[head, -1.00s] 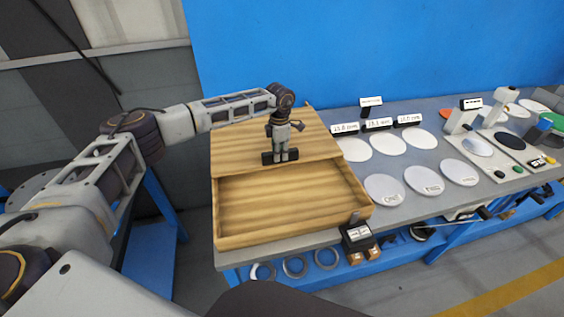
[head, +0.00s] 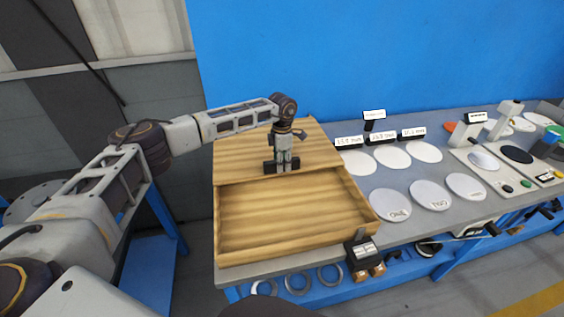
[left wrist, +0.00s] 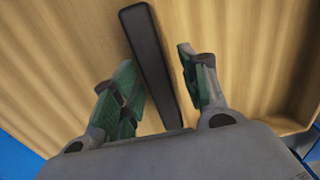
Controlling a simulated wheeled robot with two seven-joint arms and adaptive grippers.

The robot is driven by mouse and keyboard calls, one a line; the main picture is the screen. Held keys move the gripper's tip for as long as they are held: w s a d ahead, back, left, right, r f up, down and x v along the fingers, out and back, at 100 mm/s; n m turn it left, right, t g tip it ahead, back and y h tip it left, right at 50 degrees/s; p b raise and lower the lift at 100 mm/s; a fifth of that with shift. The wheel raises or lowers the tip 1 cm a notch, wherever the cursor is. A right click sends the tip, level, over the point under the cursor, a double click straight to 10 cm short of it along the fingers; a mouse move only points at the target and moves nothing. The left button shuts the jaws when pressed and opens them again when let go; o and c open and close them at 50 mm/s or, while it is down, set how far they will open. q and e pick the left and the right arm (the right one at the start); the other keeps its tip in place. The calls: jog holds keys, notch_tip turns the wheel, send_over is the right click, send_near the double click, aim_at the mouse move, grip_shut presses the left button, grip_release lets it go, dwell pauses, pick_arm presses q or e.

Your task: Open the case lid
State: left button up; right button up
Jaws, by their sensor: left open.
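The wooden case (head: 228,258) stands on the bench. Its front part is uncovered, showing a bare wooden floor, and the flat wooden lid (head: 240,157) covers the back part. A black bar handle (head: 268,168) lies on the lid near its front edge; it also shows in the left wrist view (left wrist: 147,45). My left gripper (head: 283,160) points down over the handle. Its green-padded fingers are open, one on each side of the bar, with a visible gap on the right side. Whether the left finger touches it I cannot tell.
A small black label stand (head: 361,250) is by the case's front right corner. Several white discs (head: 390,205) and labels (head: 382,137) lie to the right on the grey bench. Rings (head: 298,284) sit on the blue shelf below. A blue wall panel stands behind.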

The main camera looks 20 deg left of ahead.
pick_arm(q)
notch_tip(320, 180, up, 12)
dwell(1.0)
dwell(0.5)
